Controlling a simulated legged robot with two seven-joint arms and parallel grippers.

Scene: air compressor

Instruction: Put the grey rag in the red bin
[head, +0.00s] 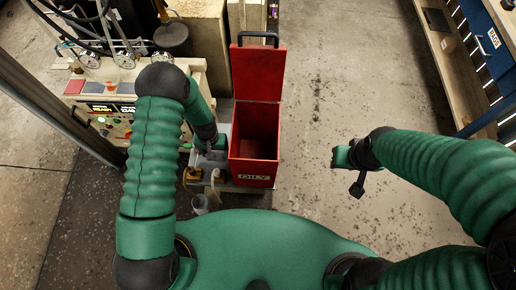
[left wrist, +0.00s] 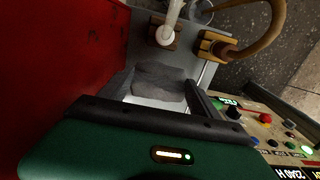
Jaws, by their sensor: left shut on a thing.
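The red bin (head: 253,172), labelled OILY, stands in front of me with its lid (head: 258,72) raised; its dark inside shows no contents. The grey rag (head: 214,156) is just left of the bin. In the left wrist view the rag (left wrist: 160,82) lies between the fingers, beside the red wall (left wrist: 60,60). My left gripper (head: 208,146) is shut on the rag, low beside the bin; its fingers also show in the left wrist view (left wrist: 155,90). My right gripper (head: 342,158) hangs over the floor right of the bin; its jaw opening is unclear.
The compressor panel (head: 112,122) with gauges and buttons stands at the left. Brass fittings (left wrist: 214,45) and a hose (left wrist: 262,38) are close to the rag. A bench (head: 450,60) is at the far right. The floor (head: 340,90) between bin and bench is clear.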

